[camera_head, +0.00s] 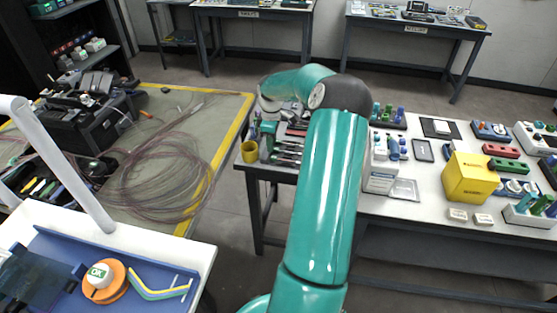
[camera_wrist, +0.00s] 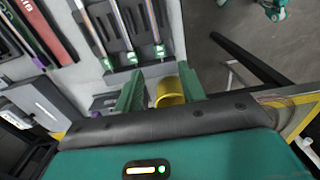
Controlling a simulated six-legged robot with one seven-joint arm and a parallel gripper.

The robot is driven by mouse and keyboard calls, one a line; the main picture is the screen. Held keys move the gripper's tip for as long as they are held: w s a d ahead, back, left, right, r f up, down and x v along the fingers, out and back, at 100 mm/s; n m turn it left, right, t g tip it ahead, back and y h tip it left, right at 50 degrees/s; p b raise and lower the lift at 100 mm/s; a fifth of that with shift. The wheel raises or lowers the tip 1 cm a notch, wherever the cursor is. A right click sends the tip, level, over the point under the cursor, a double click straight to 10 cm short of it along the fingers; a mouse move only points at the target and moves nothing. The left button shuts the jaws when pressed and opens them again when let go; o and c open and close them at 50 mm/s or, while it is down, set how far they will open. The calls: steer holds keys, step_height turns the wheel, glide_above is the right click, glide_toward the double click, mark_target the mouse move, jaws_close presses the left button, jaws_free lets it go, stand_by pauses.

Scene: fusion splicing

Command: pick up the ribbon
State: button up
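A yellow round, hollow piece (camera_head: 249,151) is at the left end of the right-hand table; it may be the ribbon, but I cannot tell for sure. In the wrist view the yellow piece (camera_wrist: 169,92) shows between and beyond the green fingers of my gripper (camera_wrist: 160,88). The fingers stand apart, and no firm hold on it shows. A bent yellow and teal strip (camera_head: 160,291) lies in the blue tray (camera_head: 130,253) at lower left.
Several tools in dark holders (camera_wrist: 125,35) lie close to my gripper on the white tabletop. A yellow box (camera_head: 470,178) and small parts fill the right-hand table (camera_head: 420,220). An orange spool (camera_head: 104,283) sits in the blue tray. Loose cable coils (camera_head: 165,180) lie on the left mat.

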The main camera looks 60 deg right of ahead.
mark_target(272, 157)
steer(key=shift+f, duration=3.15)
steer(key=c, duration=0.9)
